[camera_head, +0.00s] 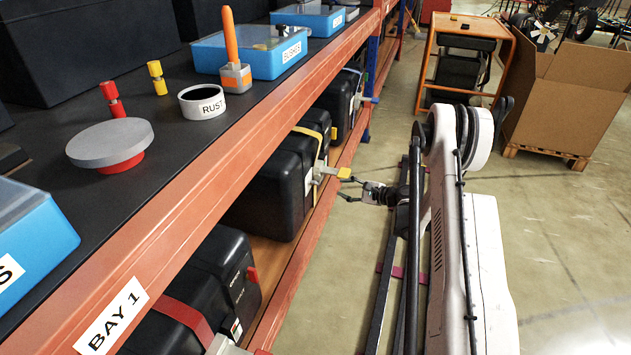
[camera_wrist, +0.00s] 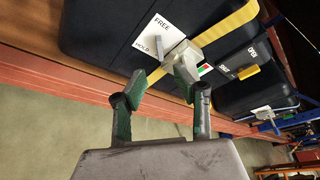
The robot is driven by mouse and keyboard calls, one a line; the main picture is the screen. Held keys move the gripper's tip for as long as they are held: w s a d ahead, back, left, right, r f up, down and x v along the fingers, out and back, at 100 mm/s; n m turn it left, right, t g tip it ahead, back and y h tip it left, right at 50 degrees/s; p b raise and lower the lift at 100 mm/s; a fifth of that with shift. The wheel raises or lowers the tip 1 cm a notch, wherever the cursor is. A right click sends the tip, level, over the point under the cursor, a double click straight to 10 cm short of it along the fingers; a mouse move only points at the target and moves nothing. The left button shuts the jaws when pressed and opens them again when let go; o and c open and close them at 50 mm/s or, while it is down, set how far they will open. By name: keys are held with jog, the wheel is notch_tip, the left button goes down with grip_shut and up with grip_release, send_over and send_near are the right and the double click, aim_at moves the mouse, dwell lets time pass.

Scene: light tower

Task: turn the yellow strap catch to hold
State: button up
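The yellow strap catch (camera_head: 343,173) sticks out from the front of a black case (camera_head: 265,190) on the lower shelf. A yellow strap (camera_head: 318,150) runs over this case. In the wrist view the catch's grey body (camera_wrist: 188,60) sits beside a white label (camera_wrist: 160,42) marked FREE and HOLD. A grey bar lies over the label; I cannot tell which word it marks.
An orange shelf beam (camera_head: 215,150) runs above the cases. A red-strapped case (camera_head: 235,268) stands nearer and another black case (camera_head: 340,105) farther along. The upper shelf holds a RUST ring (camera_head: 202,101) and blue bins (camera_head: 265,55).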

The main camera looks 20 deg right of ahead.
aim_at(316, 183)
jog(key=shift+m, duration=0.3)
jog(key=b+x, duration=0.4)
jog(key=x, duration=1)
jog(key=shift+f, duration=0.1)
grip_shut()
